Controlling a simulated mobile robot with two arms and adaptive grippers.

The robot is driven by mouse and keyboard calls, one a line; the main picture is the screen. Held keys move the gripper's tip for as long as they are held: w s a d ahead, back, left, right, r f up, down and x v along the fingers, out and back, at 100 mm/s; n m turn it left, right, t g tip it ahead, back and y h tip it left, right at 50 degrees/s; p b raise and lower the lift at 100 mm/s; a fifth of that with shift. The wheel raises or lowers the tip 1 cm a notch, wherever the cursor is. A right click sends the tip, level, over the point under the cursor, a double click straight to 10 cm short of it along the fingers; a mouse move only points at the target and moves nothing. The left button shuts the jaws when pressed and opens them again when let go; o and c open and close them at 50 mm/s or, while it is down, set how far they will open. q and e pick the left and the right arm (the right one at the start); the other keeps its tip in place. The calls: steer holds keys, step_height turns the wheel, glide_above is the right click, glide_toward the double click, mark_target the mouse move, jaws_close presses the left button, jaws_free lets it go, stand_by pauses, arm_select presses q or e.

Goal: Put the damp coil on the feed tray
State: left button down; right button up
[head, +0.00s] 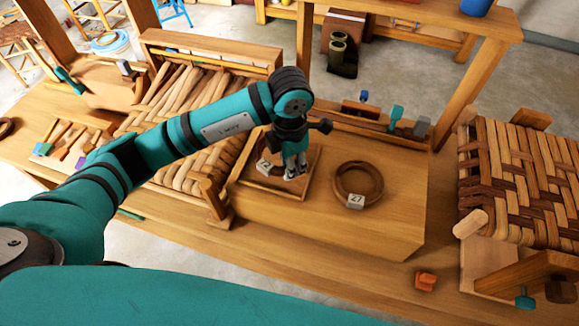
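A square wooden tray (268,191) with a raised rim lies on the board near the bench's middle. A brown coil with a pale number tag (264,167) lies in it, partly hidden by my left gripper. Another brown ring-shaped coil (375,184), tagged 27, lies flat on the bare board to the tray's right. I cannot tell by look which coil is damp. My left gripper (294,174) points down over the tray's right part, at the tray coil. Its fingertips are small here, and whether they touch or grip the coil is unclear. My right gripper is out of view.
A woven bark seat (525,180) stands at the right. Bark strips (190,100) lie in a wooden rack at the left. A small orange block (425,281) sits near the front edge. A rail with clamps (395,116) runs behind the coils. The board's front right is clear.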

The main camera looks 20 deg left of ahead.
arm_select(q)
step_height(320, 180, down, 2)
steer(key=shift+s+f+p, duration=0.1)
steer(key=shift+p, duration=0.4)
steer(key=shift+f, duration=0.45)
steer(key=c, duration=1.2)
jaws_free()
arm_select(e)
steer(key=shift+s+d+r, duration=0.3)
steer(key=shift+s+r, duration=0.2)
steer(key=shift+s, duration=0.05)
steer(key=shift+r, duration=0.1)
arm_select(q)
step_height(320, 180, up, 11)
steer(key=b, duration=0.3)
steer(key=shift+r, duration=0.65)
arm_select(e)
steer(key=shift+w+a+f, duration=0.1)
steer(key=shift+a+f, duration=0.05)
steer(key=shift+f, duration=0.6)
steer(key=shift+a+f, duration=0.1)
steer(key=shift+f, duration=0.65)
